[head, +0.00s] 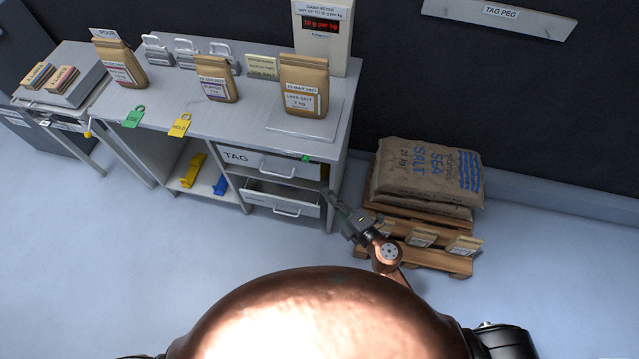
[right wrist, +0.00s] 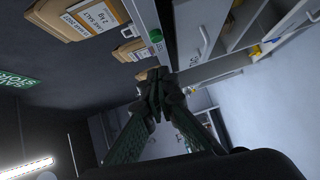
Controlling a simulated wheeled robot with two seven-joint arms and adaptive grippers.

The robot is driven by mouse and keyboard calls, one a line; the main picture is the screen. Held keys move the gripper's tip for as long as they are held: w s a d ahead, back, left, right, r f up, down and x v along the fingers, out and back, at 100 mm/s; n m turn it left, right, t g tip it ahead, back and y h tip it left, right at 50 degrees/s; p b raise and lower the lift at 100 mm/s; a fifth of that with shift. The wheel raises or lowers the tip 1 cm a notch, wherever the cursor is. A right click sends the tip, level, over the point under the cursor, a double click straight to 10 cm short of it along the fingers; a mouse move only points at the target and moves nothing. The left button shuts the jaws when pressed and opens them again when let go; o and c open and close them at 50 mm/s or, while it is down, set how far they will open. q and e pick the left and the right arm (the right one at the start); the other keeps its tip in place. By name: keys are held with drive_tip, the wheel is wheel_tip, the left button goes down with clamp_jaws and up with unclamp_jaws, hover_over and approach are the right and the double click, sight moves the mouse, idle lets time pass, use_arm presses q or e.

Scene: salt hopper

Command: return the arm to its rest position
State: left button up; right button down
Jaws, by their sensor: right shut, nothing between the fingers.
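My right gripper (head: 330,192) is shut and empty, in front of the right end of the grey bench (head: 190,118), by its drawers. Its copper-coloured wrist shows below it, and the rest of that arm is largely hidden behind my rounded copper body. In the right wrist view the dark fingers of my right gripper (right wrist: 158,78) meet at their tips, with the bench front beyond them. My left gripper is not in view.
The lower drawer (head: 280,198) stands open beside my right gripper; the upper drawer (head: 275,164) is above it. A pallet (head: 440,262) with sea salt sacks (head: 428,172) stands to the right. Paper bags (head: 304,88) stand on the bench. Floor at left is clear.

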drive_tip(key=shift+s+d, duration=0.15)
drive_tip(key=shift+s, duration=0.05)
idle(0.5)
